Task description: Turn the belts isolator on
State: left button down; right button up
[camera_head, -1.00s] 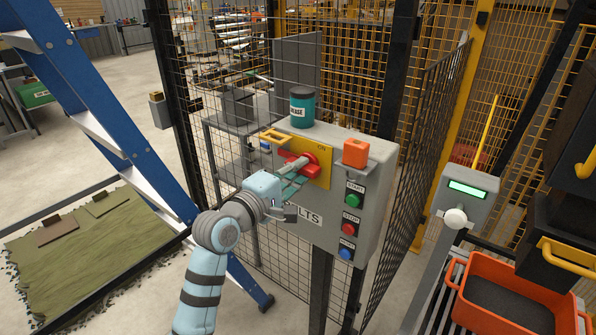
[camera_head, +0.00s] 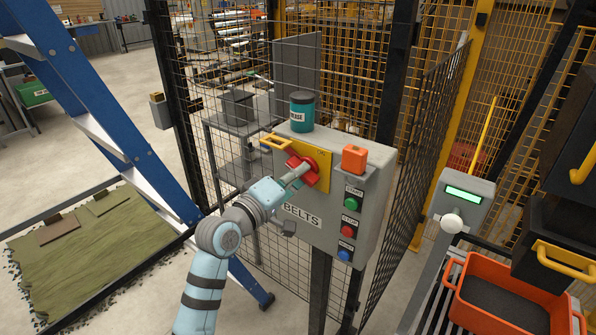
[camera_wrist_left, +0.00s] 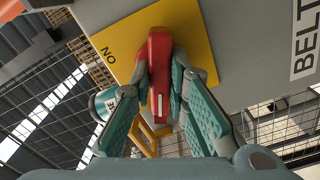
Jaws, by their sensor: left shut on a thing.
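The belts isolator is a red handle (camera_head: 303,167) on a yellow plate (camera_head: 322,158), on the front of a grey box (camera_head: 330,225) labelled BELTS. My left gripper (camera_head: 297,178) is at the handle, its arm coming from the lower left. In the left wrist view the red handle (camera_wrist_left: 160,62) with a white mark lies between the two fingers (camera_wrist_left: 160,85), which are shut on it. In the head view the fingers partly cover the handle. My right gripper is not in view.
The box carries green (camera_head: 351,202), red (camera_head: 347,231) and blue (camera_head: 344,255) buttons. A yellow loop (camera_head: 272,142) juts out left of the plate. Mesh fencing (camera_head: 420,150) stands around it.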

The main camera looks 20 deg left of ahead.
pick_arm(q)
jog(key=shift+m+b, duration=0.6)
jog(key=shift+m, duration=6)
jog(key=c, duration=1.6)
grip_release()
jog(key=shift+o, duration=0.2)
